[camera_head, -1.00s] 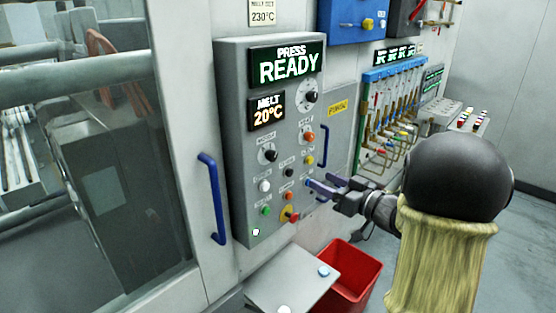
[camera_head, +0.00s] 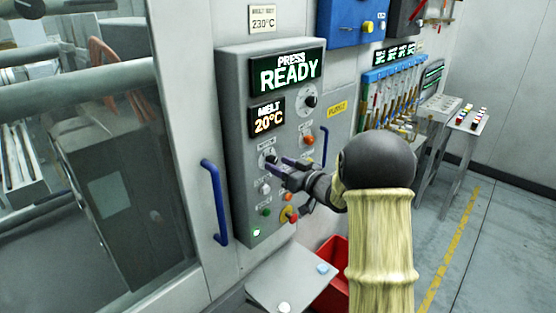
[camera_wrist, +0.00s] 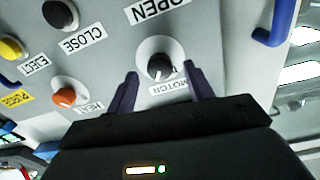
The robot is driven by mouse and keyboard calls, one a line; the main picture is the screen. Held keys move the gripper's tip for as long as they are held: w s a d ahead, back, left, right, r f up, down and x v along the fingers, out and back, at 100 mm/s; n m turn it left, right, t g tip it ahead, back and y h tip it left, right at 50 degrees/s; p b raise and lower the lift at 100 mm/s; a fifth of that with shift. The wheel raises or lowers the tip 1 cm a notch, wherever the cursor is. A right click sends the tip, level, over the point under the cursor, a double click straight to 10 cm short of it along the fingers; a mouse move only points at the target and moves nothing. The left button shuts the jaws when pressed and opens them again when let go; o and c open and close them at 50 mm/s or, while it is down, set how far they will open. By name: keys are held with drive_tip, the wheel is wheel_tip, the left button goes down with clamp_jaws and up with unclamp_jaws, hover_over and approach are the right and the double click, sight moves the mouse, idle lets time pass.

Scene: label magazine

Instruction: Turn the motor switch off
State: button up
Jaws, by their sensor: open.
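The motor switch (camera_wrist: 159,66) is a black rotary knob on a pale round dial, with a MOTOR label beside it in the wrist view. It sits on the grey control panel (camera_head: 236,135), and in the head view the knob (camera_head: 269,158) is partly covered by my gripper. My gripper (camera_wrist: 158,84) is open, with one dark finger on each side of the lower part of the dial. In the head view my gripper (camera_head: 275,165) is right at the panel. I cannot tell whether the fingers touch the knob.
An orange HEAT button (camera_wrist: 64,97), a black CLOSE button (camera_wrist: 58,14) and a yellow EJECT button (camera_wrist: 11,47) are near. A blue handle (camera_head: 214,202) stands left of the panel. A grey shelf (camera_head: 290,277) and a red bin (camera_head: 334,297) are below.

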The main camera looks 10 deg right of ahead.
drive_tip(key=shift+w+a, duration=0.4)
drive_tip(key=shift+w, duration=0.15)
drive_tip(key=c, duration=1)
